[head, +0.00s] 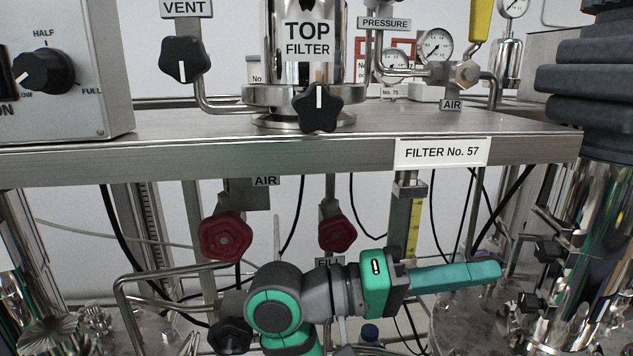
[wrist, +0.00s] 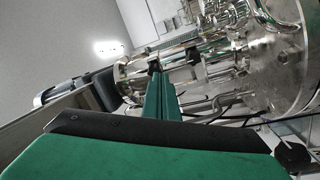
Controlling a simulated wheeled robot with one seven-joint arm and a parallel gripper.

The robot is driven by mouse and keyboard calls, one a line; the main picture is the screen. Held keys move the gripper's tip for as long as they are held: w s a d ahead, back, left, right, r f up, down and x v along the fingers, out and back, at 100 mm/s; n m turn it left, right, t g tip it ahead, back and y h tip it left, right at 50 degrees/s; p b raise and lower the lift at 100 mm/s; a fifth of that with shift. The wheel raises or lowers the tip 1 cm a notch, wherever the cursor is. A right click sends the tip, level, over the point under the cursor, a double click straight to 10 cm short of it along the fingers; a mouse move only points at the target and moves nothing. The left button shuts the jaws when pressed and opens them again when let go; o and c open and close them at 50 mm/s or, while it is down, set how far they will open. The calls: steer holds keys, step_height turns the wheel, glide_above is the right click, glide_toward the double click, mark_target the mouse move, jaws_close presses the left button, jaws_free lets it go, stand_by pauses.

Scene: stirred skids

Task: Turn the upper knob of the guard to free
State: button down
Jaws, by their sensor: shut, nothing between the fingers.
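I see no thing labelled as a guard and no mark reading free, so I cannot tell which knob is its upper one. My gripper (head: 498,271) is below the steel shelf, its teal fingers pointing right and closed together, with nothing between them. In the wrist view the closed fingers (wrist: 160,80) point away toward shiny steel pipework. A black star knob (head: 187,59) is under the VENT label, its white line upright. Another black star knob (head: 319,107) stands in front of the TOP FILTER vessel (head: 306,75), its white line also upright.
The shelf edge (head: 250,155) with a FILTER No. 57 plate (head: 442,153) runs above my arm. Red handwheels (head: 225,235) (head: 338,234) hang beneath. A control box dial (head: 47,70) is at left. Steel columns and dark fittings (head: 565,250) crowd the right.

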steer(key=s+d, duration=0.1)
steer(key=d, duration=0.5)
steer(key=shift+s+d, duration=0.15)
steer(key=shift+s, duration=0.05)
steer(key=shift+w+r, duration=0.1)
stand_by(0.7)
steer(key=shift+r, duration=0.2)
steer(key=a, duration=0.6)
steer(key=shift+r, duration=0.15)
stand_by(1.0)
steer(key=shift+a, duration=0.1)
